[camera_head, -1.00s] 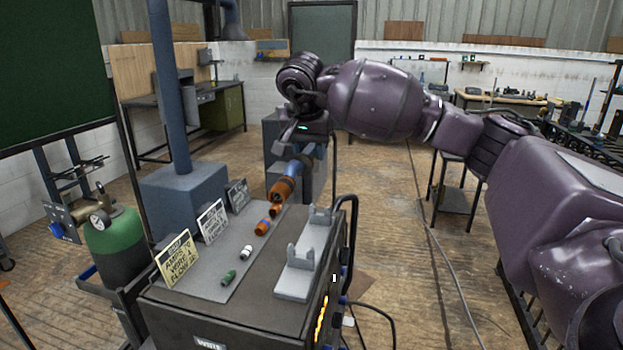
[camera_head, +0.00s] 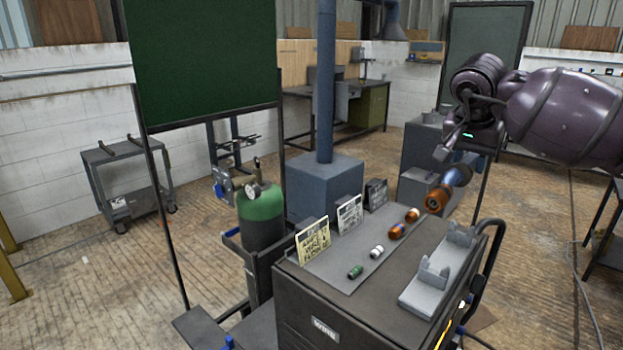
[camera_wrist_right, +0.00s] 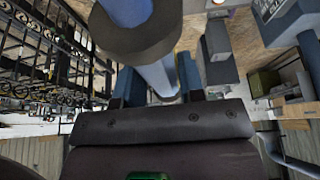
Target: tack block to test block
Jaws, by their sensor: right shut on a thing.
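My right gripper (camera_head: 468,150) is over the far right end of the machine cart's top. It is shut on a blue cylindrical tool (camera_head: 457,176) with an orange-brown end, held tilted above the cart, its end pointing down and to the left. In the right wrist view the tool (camera_wrist_right: 157,72) runs between the two blue fingers (camera_wrist_right: 160,88), with a thick dark ring nearer the camera. I cannot make out a block or test block in either view. My left gripper is not in view.
A row of small orange, white and green pieces (camera_head: 377,251) lies on the grey mat on the cart (camera_head: 330,300), beside small sign cards (camera_head: 313,240). A grey two-pronged cradle (camera_head: 438,272) stands empty. A green gas cylinder (camera_head: 262,215) and blue pillar (camera_head: 325,180) are behind.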

